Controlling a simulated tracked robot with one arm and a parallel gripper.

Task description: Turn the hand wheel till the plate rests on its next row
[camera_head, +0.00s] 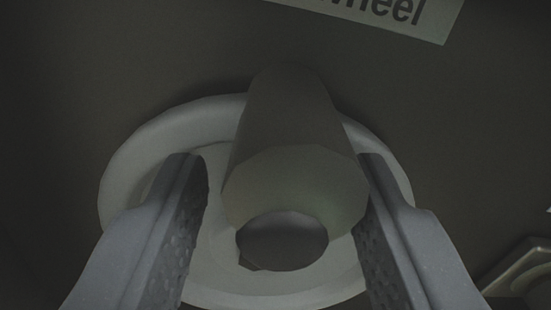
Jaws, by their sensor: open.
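The hand wheel (135,172) is a pale round disc that fills the middle of the view. A thick, faceted grey knob (290,120) stands out from it toward the camera, with a dark round hollow in its near end. My gripper (282,185) is open, with one finger on each side of the knob. The left finger stands apart from the knob. The right finger is close to the knob's right side, and I cannot tell whether it touches. The plate and its rows do not show here.
A dark flat panel lies behind the wheel. A pale label (405,18) ending in "wheel" is cut off at the top edge. A pale part (520,266) juts in at the lower right. The panel left of the wheel looks bare.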

